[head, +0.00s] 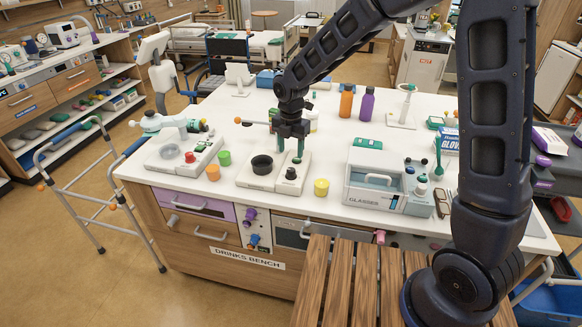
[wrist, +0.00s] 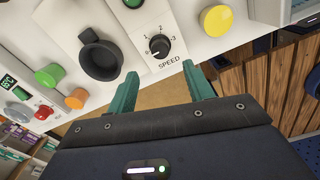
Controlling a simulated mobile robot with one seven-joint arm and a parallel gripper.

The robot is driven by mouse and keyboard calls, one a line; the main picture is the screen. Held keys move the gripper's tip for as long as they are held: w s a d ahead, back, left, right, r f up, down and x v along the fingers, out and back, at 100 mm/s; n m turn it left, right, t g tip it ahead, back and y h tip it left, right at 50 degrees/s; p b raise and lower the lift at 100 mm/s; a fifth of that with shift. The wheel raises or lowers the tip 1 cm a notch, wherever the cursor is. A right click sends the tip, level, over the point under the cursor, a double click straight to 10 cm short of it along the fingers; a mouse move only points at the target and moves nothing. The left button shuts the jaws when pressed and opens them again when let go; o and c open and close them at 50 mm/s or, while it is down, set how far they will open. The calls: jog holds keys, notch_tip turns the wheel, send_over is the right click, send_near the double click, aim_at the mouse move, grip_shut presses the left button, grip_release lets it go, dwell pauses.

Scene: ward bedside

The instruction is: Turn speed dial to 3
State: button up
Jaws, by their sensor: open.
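The speed dial (wrist: 159,46) is a small black knob on a white panel, with small numbers around it and the word SPEED beside it. In the head view the dial (head: 291,174) is on the front right part of a white device (head: 250,180) on the bench. My gripper (wrist: 160,73) is open, with its two teal fingers apart and nothing between them. In the wrist view the dial lies just beyond the fingertips, untouched. In the head view my gripper (head: 290,148) is above the device, close to the dial. The dial's exact setting is too small to read surely.
A black round bowl-like part (wrist: 100,58) is on the same device, left of the dial. A glasses box (head: 372,185) stands farther right.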

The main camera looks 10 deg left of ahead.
aim_at(291, 170)
notch_tip(291, 170, down, 8)
dwell(0.4)
jog(key=c, duration=1)
